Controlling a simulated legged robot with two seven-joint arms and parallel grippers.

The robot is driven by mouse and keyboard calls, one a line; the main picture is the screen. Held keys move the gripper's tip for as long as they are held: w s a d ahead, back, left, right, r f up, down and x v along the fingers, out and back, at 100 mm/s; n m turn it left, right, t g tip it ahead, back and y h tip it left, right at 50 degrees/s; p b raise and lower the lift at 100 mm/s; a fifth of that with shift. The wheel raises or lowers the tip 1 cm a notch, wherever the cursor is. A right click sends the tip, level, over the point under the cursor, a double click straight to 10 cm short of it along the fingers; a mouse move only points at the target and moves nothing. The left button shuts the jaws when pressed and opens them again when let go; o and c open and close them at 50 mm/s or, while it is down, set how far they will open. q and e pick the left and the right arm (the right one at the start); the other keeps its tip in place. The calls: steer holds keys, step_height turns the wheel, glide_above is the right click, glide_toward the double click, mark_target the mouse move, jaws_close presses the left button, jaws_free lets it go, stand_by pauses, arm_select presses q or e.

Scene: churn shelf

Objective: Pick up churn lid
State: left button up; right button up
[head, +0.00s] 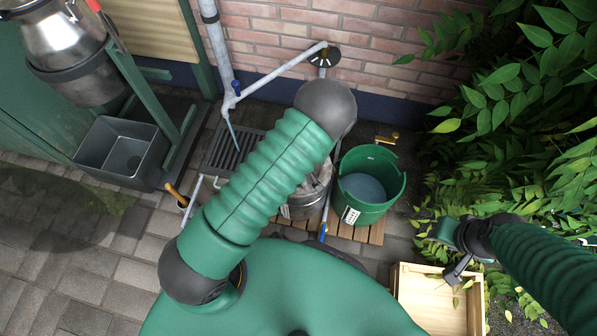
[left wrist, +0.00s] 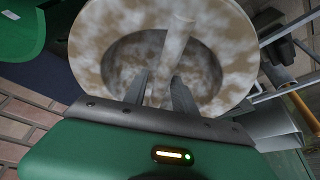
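The churn lid (left wrist: 232,40) fills the upper part of the left wrist view. It is a round cream and brown mottled piece with a sunken middle and an upright bar (left wrist: 176,45) across it. My left gripper's two fingers (left wrist: 161,80) straddle this bar close to it; contact is not clear. In the head view my left arm hides my left gripper and most of the metal churn (head: 296,211). A mottled edge shows beside the arm. My right gripper (head: 457,270) hangs at the right; its finger opening is not clear.
A green tub (head: 399,190) stands on wooden slats right of the churn. A pale wooden crate (head: 404,297) lies below my right gripper. A grey basin (head: 117,172), a drain grate (head: 224,150) and a pipe (head: 275,75) are at the left and back. Leaves crowd the right.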

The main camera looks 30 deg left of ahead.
arm_select(q)
jaws_close()
stand_by(1.2)
